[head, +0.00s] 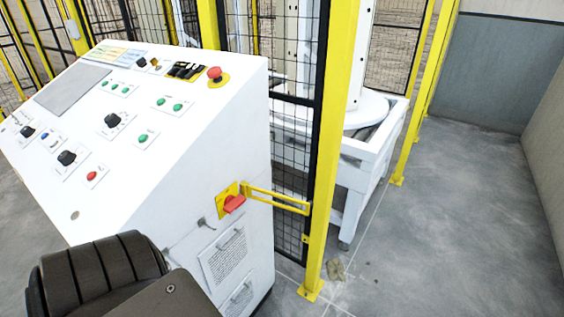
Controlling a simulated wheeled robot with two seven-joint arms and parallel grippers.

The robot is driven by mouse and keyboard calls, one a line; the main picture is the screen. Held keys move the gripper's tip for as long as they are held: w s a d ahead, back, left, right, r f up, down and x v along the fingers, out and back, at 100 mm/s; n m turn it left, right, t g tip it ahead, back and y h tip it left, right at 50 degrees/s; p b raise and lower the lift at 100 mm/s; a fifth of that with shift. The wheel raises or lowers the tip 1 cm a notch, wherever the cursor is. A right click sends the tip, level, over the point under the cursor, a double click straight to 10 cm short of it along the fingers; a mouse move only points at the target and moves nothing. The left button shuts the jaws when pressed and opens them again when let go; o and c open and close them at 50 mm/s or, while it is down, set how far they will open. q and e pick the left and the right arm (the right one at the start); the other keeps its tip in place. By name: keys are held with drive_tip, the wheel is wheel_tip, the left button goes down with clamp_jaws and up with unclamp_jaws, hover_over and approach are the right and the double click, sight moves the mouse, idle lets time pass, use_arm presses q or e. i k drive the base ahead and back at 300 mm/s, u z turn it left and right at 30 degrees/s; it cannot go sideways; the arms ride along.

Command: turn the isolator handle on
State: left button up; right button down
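The red isolator handle (234,204) sits on a yellow plate (224,206) on the right side face of the white control console (235,130). The handle lies roughly sideways, slightly tilted; its exact switch position is too small to tell. Nothing touches it. A dark ribbed part of my own arm fills the bottom left of the head view, in front of the console and apart from the handle. Neither of my grippers shows in this view.
A yellow bracket (278,200) juts out beside the handle towards the yellow fence post (331,200). A red emergency stop button (215,74) and several knobs sit on the console's sloped top.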

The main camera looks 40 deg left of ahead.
sight(231, 203)
drive_tip(key=i, duration=3.15)
drive_tip(key=u, duration=3.35)
